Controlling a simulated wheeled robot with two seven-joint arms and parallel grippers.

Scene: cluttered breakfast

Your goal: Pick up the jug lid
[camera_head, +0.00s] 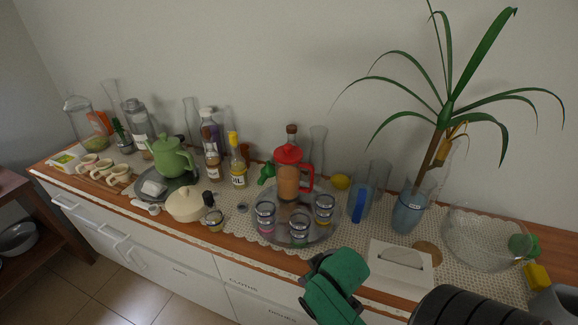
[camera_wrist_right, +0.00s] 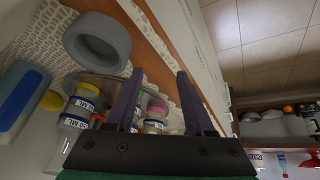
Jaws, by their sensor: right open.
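A red jug lid (camera_head: 289,153) sits on top of a jug (camera_head: 288,182) with a red handle and orange-brown contents. The jug stands upright on a round tray (camera_head: 318,233) in the middle of the counter. My right gripper, seen in the right wrist view (camera_wrist_right: 158,78), is open, with nothing between its two dark fingers. In the head view its green wrist shows in front of the counter, apart from the jug, and its fingertips are hard to make out. I cannot pick out the lid in the right wrist view. My left gripper is not in view.
Several labelled jars (camera_head: 299,229) stand on the tray before the jug. A green teapot (camera_head: 171,157) and cream pot (camera_head: 184,205) are left. A grey round vessel (camera_wrist_right: 97,42) is near the fingers.

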